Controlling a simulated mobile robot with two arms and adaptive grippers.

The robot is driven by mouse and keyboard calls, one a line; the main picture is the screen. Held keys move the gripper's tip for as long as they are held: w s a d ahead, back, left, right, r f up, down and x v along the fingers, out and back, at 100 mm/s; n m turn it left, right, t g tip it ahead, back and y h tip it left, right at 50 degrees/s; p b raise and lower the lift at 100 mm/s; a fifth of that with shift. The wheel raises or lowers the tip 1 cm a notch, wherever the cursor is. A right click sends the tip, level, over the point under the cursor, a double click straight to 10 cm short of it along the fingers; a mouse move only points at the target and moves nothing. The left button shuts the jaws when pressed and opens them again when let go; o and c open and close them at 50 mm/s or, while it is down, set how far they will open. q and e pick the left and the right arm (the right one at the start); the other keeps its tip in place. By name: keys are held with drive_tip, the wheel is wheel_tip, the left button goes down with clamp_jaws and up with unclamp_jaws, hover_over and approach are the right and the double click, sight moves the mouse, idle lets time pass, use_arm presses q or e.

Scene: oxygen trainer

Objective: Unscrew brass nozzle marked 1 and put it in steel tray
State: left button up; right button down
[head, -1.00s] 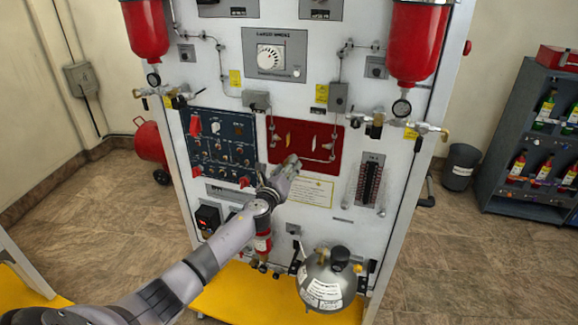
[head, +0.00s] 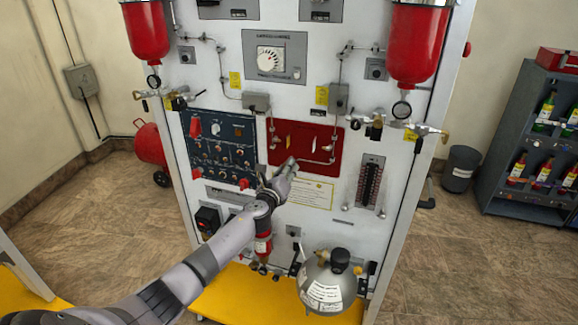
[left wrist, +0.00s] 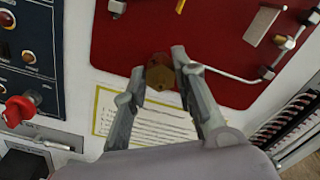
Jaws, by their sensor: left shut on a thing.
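My left gripper (head: 279,171) is at the lower edge of the red panel (head: 318,139) on the upright trainer board. In the left wrist view my left gripper (left wrist: 158,68) is shut on a brass nozzle (left wrist: 160,76), which sits between the fingertips in front of the red panel's lower edge. I cannot tell whether the nozzle still touches the panel. No number on it is readable. I cannot make out a steel tray with certainty. My right gripper is not in view.
A dark blue switch panel (head: 222,148) with red knobs is left of the gripper. A yellow-edged instruction card (head: 306,192) is just below the red panel. A grey round tank (head: 325,285) stands on the yellow base (head: 240,298). Thin pipes and gauges cross the board.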

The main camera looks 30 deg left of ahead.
use_arm(q)
clamp_jaws()
drive_tip(key=shift+f+n+b, duration=0.15)
drive_tip(key=shift+n+b, duration=0.25)
drive_tip(key=shift+n, duration=1.4)
drive_tip(key=shift+n, duration=0.4)
drive_tip(key=shift+p+v, duration=0.7)
drive_tip(key=shift+v, duration=1.4)
